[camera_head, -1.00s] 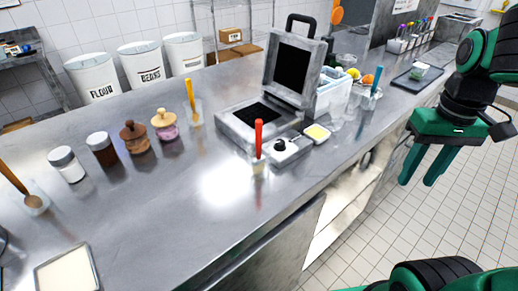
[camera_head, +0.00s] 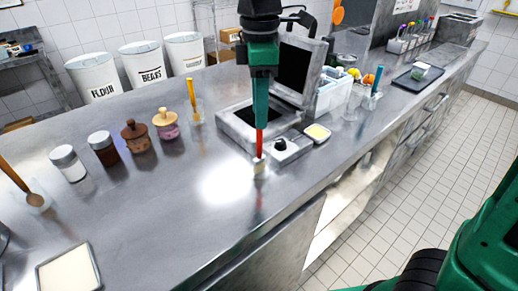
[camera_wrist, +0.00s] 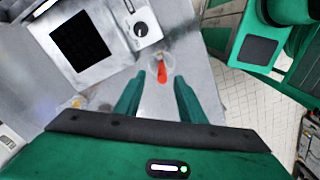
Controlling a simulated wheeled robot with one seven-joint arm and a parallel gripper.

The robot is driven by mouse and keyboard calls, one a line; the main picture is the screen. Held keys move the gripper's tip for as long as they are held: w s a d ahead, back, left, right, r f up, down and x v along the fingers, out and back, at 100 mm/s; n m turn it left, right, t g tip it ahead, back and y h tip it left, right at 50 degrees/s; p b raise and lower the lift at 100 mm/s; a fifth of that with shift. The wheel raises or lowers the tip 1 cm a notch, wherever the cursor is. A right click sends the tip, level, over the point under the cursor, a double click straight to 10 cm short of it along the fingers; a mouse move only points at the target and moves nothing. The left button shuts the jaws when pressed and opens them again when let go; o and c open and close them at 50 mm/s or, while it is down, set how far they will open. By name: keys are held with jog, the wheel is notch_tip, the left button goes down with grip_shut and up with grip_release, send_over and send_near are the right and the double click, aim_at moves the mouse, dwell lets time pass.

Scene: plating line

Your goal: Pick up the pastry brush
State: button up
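A red-handled tool (camera_head: 259,143) stands upright in a small clear cup (camera_head: 260,170) near the counter's front edge. It may be the pastry brush; its lower end is too small to make out. In the wrist view the red handle (camera_wrist: 161,71) shows between and just beyond my fingertips. My gripper (camera_head: 261,125) points down right over the handle in the head view and hides its top. In the wrist view my gripper (camera_wrist: 160,76) is open, with a clear gap between the fingers and the handle.
Similar cups hold a yellow-handled tool (camera_head: 191,95), a blue-handled tool (camera_head: 377,80) and a wooden one (camera_head: 18,178). A grey press-like appliance (camera_head: 235,125) and a small knobbed box (camera_head: 290,148) stand close behind the red tool.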

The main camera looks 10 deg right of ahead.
send_over(259, 158)
jog(key=w, duration=0.1)
jog(key=shift+d+f, duration=0.1)
jog(key=shift+f, duration=4.15)
grip_shut()
